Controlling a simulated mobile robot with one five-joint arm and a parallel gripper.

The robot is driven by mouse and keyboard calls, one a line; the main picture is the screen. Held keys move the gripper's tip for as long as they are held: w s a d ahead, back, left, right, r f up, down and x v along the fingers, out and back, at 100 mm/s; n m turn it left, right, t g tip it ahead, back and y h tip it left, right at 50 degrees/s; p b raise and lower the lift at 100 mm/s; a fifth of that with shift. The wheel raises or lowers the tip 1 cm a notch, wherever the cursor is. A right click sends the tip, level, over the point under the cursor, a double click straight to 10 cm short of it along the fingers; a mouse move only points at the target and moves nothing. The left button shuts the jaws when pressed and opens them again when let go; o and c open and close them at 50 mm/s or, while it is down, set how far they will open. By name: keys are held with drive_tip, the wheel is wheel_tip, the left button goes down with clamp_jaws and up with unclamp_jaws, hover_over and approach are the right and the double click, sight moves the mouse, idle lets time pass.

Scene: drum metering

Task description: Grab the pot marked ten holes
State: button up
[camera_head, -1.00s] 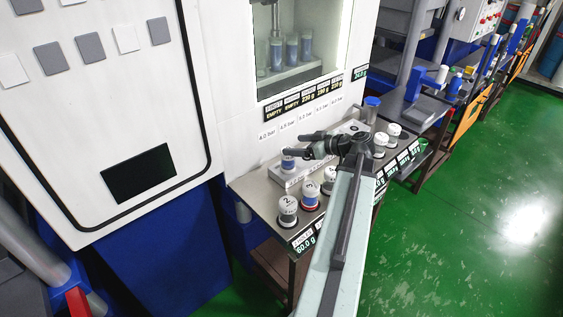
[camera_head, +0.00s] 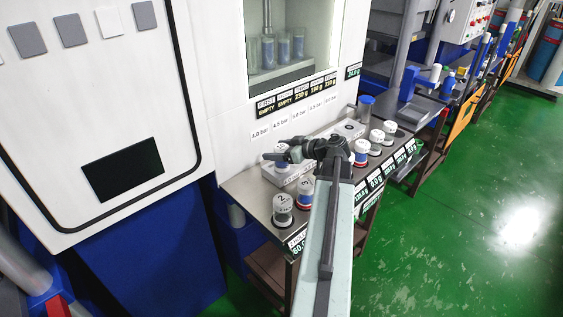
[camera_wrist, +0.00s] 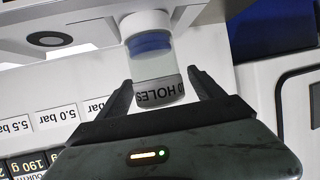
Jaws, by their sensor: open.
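My gripper (camera_wrist: 160,78) is open, with one finger on each side of the pot and gaps to both. In the head view the pot (camera_head: 282,166) stands on a pale raised block, and my gripper (camera_head: 272,153) is at its top, partly covering it.
A pot marked 2 (camera_head: 283,206) and a red-and-blue pot (camera_head: 306,193) stand nearer on the steel bench (camera_head: 245,190). Several white-capped pots, one at the far side (camera_head: 376,140), stand right of my arm. The white machine wall (camera_head: 225,140) rises close behind.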

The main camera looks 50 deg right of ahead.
drive_tip(key=shift+w+f, duration=0.25)
drive_tip(key=shift+w, duration=0.25)
drive_tip(key=shift+r, duration=0.1)
clamp_jaws()
wheel_tip(320, 180, up, 10)
drive_tip(key=p, duration=1)
drive_tip(key=shift+r, duration=0.15)
